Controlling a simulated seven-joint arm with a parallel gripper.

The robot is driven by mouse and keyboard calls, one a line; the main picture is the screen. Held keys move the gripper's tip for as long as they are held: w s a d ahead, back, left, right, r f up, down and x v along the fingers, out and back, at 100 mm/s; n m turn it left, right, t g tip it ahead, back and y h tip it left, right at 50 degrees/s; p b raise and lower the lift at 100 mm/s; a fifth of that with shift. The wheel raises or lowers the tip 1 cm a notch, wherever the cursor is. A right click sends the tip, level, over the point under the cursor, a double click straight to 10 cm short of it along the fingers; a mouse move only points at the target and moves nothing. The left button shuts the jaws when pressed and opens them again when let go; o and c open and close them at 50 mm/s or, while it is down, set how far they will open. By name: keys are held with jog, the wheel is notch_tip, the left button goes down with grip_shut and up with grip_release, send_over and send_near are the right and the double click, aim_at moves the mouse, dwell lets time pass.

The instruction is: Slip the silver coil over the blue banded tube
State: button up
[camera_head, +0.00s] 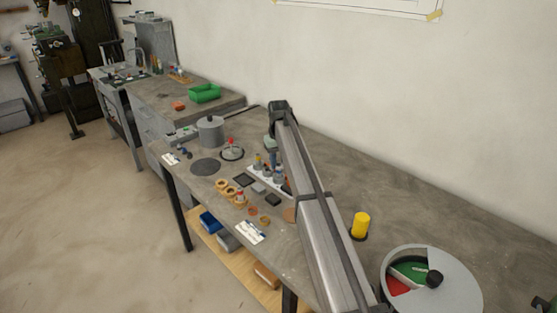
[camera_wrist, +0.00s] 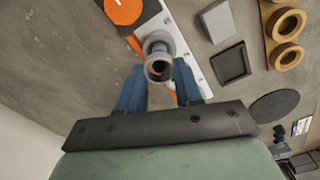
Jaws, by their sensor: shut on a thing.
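In the wrist view, my gripper (camera_wrist: 158,82) has its two blue fingers on either side of a grey, hollow round piece (camera_wrist: 158,48), seen from its open end. This looks like the silver coil; its windings are too small to make out. My gripper is shut on it, over the white rack strip (camera_wrist: 200,76). In the head view, the white rack (camera_head: 255,174) holds several small upright pieces, one with a yellow top (camera_head: 258,159). My arm covers the rack's right part. I cannot surely pick out the blue banded tube or tell whether the coil is around it.
Tan rings (camera_head: 222,185), dark square trays (camera_head: 272,200) and a dark disc (camera_head: 205,167) lie near the rack. A grey lidded pot (camera_head: 210,131) stands farther back. A yellow cylinder (camera_head: 361,223) and a round sectioned container (camera_head: 455,290) stand right of my arm.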

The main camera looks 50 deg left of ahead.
aim_at(278, 168)
jog(key=shift+f, duration=0.65)
jog(key=shift+f, duration=0.7)
jog(key=shift+f, duration=0.3)
jog(key=o, duration=1.1)
jog(key=shift+o, duration=0.3)
jog(key=shift+o, duration=0.6)
